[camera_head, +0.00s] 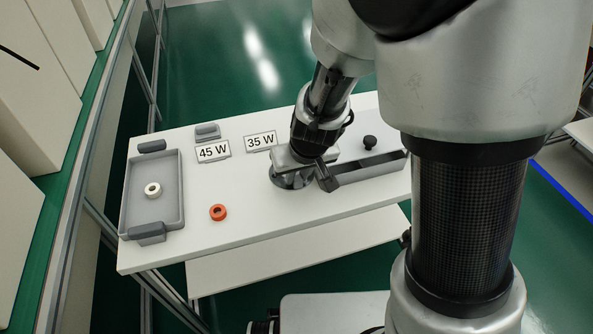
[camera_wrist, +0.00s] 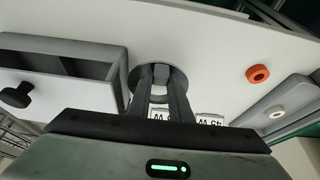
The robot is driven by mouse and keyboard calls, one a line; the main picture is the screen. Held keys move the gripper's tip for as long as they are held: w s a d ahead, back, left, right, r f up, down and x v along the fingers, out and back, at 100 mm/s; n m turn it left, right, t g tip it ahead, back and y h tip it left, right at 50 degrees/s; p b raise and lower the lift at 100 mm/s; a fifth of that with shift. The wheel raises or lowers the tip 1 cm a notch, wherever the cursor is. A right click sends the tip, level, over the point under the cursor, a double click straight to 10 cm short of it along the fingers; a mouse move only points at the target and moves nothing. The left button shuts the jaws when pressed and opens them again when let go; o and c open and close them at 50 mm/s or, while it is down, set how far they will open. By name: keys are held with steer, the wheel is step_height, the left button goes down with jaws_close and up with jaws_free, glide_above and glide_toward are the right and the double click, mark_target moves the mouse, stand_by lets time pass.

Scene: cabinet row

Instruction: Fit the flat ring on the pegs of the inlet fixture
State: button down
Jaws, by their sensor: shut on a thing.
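My gripper (camera_wrist: 160,76) points down over the white table, with its fingers shut at a grey round part (camera_wrist: 132,78). The part also shows under my gripper in the head view (camera_head: 288,183). It looks flat and disc-like, close to or on the table top. The fingers cover its middle, so I cannot tell whether it is the flat ring or the inlet fixture. No pegs can be made out. A small orange ring (camera_head: 218,212) lies on the table to the left, and a small white ring (camera_head: 152,190) lies in a grey tray.
The grey tray (camera_head: 127,212) has raised handles at the table's left end. Signs "45 W" (camera_head: 213,152) and "35 W" (camera_head: 261,141) stand behind.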

mark_target(297, 186)
steer(key=shift+f+b, duration=0.9)
steer(key=shift+f, duration=0.95)
steer(key=shift+f, duration=0.1)
steer(key=shift+f, duration=0.15)
steer(key=c, duration=1.6)
jaws_free()
